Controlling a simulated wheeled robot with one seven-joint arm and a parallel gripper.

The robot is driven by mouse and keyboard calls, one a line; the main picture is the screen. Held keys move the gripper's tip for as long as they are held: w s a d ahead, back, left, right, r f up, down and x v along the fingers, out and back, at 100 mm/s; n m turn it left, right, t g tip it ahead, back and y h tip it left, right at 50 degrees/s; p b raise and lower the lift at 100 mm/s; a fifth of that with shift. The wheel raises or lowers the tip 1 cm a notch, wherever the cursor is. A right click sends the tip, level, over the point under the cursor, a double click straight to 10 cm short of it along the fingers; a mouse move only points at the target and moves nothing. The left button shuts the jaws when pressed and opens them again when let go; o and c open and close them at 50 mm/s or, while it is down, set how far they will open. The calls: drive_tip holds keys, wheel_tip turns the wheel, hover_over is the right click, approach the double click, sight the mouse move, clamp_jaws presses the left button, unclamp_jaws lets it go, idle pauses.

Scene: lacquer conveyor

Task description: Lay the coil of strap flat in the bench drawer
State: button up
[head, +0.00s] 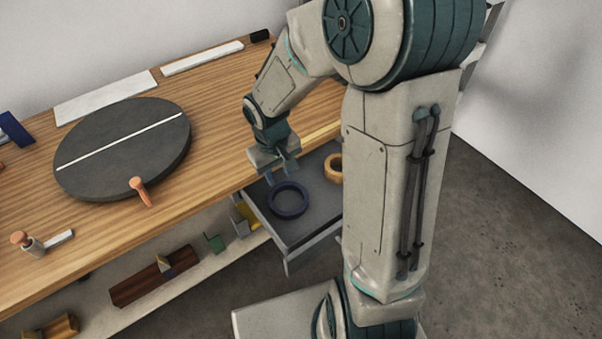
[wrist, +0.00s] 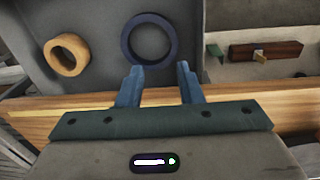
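A dark blue ring, which looks like the coil of strap (head: 289,215), lies flat on the floor of the pulled-out grey bench drawer (head: 312,226). The coil also shows in the wrist view (wrist: 126,42), just beyond the fingertips. My gripper (head: 284,176) is over the drawer's inner side, near the bench edge. Its two fingers stand apart in the wrist view (wrist: 159,67) with nothing between them. The coil appears clear of both fingers.
A tan ring (head: 333,179) lies in the drawer to the coil's right. A dark round turntable (head: 110,165) and an orange-headed tool (head: 140,190) are on the wooden bench. A lower shelf (head: 205,262) holds several small items left of the drawer.

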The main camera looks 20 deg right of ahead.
drive_tip(key=s+d+r+m+t, duration=0.2)
drive_tip(key=s+d+r+m, duration=0.1)
drive_tip(key=s+r, duration=1)
drive_tip(key=shift+d+r+y, duration=0.3)
drive_tip(key=shift+d, duration=0.4)
drive_tip(key=shift+s, duration=0.1)
